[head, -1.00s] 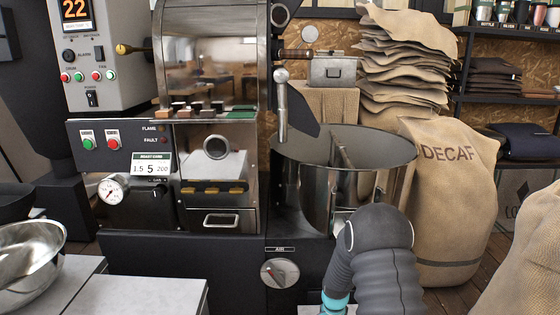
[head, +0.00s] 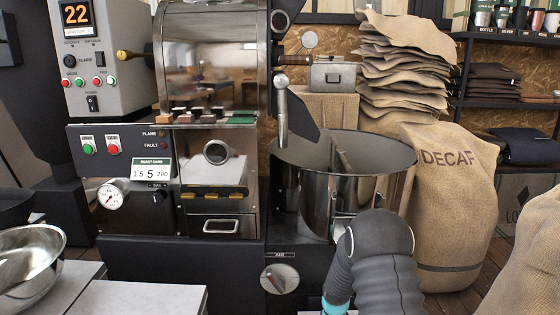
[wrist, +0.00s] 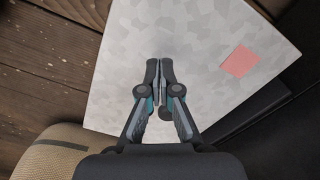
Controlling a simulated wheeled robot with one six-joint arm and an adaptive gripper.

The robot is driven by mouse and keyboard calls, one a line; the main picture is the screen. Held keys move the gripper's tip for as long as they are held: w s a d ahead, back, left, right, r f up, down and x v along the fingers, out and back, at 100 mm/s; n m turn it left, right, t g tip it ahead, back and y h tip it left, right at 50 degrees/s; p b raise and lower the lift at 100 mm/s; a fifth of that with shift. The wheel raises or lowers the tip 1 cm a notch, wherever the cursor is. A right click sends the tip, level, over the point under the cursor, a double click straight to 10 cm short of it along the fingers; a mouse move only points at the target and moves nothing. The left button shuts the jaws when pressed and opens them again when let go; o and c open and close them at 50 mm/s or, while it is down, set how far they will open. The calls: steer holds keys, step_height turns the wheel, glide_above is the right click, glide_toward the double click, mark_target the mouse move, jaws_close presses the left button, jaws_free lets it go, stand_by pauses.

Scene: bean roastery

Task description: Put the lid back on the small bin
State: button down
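In the wrist view, my gripper (wrist: 158,66) has its two fingertips together over a pale grey speckled top (wrist: 205,40). I see nothing held between the fingertips. A flat pink square (wrist: 240,62) lies on this top, to the right of the fingers. In the head view my arm is at the lower middle, in front of the steel drum, and my gripper is below the picture. No small bin or separate lid can be made out for certain. A small grey metal box (head: 333,77) with a handle stands behind the drum; I cannot tell whether it is the bin.
The roaster (head: 210,150) and its round steel drum (head: 330,190) fill the middle. A DECAF sack (head: 450,215) stands close on the right, with stacked sacks (head: 403,70) behind.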

steer(key=shift+f+b, duration=0.75)
steer(key=shift+f, duration=0.35)
steer(key=shift+r, duration=0.2)
steer(key=shift+r+p, duration=1.95)
steer(key=shift+r, duration=1.45)
